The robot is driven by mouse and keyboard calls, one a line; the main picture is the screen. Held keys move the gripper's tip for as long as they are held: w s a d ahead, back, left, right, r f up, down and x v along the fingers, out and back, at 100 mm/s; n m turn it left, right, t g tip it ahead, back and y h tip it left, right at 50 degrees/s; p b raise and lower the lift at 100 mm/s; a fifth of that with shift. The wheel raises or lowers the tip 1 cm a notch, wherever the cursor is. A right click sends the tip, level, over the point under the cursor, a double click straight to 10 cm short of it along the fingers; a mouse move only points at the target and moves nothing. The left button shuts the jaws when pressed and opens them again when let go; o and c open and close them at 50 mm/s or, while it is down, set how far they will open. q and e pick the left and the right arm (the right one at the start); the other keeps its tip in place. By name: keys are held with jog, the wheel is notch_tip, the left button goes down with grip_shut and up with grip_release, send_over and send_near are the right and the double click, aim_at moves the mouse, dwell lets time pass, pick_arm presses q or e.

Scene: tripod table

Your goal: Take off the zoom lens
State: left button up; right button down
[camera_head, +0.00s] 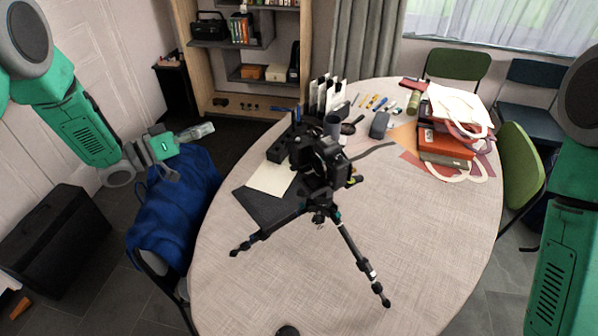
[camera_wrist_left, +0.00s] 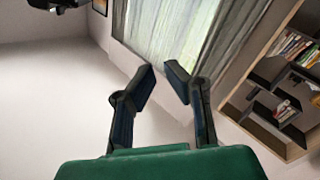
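A black camera (camera_head: 326,162) sits on a black tripod (camera_head: 345,236) whose legs spread over the oval table. The zoom lens cannot be told apart clearly from the dark camera body. A dark grey cylinder (camera_head: 333,124) shows just behind the camera; I cannot tell whether it is the lens or a separate cup. My left gripper (camera_head: 198,132) is left of the table, above a blue-draped chair and well apart from the camera. In the left wrist view its two fingers (camera_wrist_left: 160,82) are spread with nothing between them. My right arm shows at the right edge; its gripper is out of view.
The table (camera_head: 420,260) has free room at its front and right. Red boxes and bags (camera_head: 447,140) stand at the back right, small items at the back. A blue-draped chair (camera_head: 177,205) stands at left. A shelf (camera_head: 245,60) stands behind.

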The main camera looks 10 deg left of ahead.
pick_arm(q)
jog(key=s+a+r, duration=0.4)
jog(key=s+r, duration=0.2)
jog(key=s, duration=0.3)
jog(key=s+a+r+t+h, duration=0.1)
jog(key=s+a+r, duration=0.3)
jog(key=s+r, duration=0.3)
jog(key=s+a+r+m+t+h, duration=0.1)
jog(key=s+a+r, duration=0.2)
jog(key=s, duration=0.9)
jog(key=shift+a+r, duration=0.4)
jog(key=shift+r, duration=1.25)
dwell(1.7)
jog(key=shift+s, duration=0.1)
grip_shut()
